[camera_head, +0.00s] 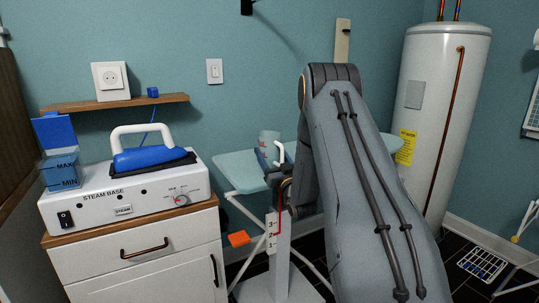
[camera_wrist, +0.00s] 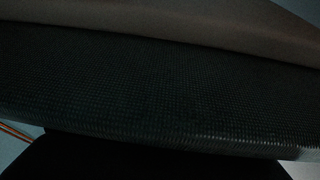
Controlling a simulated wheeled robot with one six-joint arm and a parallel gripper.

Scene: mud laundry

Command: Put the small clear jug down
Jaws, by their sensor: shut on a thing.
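The small clear jug (camera_head: 268,142), with a pale handle, shows above the ironing board (camera_head: 238,168) in the head view, just left of my arm. My gripper (camera_head: 278,174) is shut on the jug, partly hidden by my dark wrist parts. The jug looks about upright. Its base is hidden, so I cannot tell whether it touches the board. The wrist view is filled by a dark, fine-ribbed surface and a brownish band, too close and dim to name; the jug is not recognisable there.
A steam base (camera_head: 125,197) with a blue iron (camera_head: 153,157) and a blue tank (camera_head: 58,155) stands on a white cabinet (camera_head: 145,262) at left. A wooden shelf (camera_head: 120,103) is on the wall. A water heater (camera_head: 440,110) stands at right. My arm hides much of the board.

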